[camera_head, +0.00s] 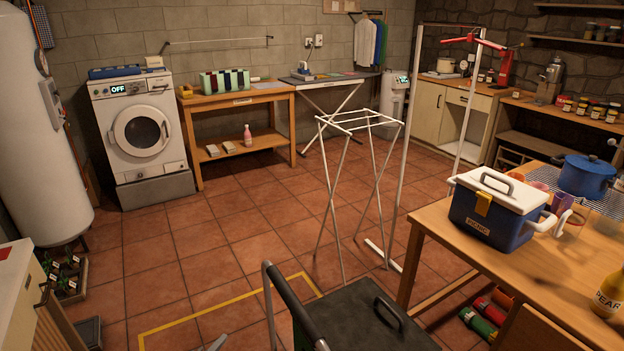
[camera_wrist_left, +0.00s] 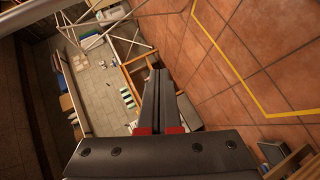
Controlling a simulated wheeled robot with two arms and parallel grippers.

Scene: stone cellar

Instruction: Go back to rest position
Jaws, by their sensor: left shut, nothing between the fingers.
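My left gripper (camera_head: 216,343) barely shows at the bottom edge of the head view, low over the tiled floor. In the left wrist view, its two dark fingers (camera_wrist_left: 158,98) lie together with nothing between them. The fingers point out toward the room and touch nothing that I can see. My right gripper is in neither view. The task names no object.
A dark lidded cart (camera_head: 365,325) with a rail stands close in front. A wooden table (camera_head: 455,235) with a blue cooler (camera_head: 500,207) is on the right. A white drying rack (camera_head: 345,125) stands ahead. Tiled floor (camera_head: 215,240) is open at middle left.

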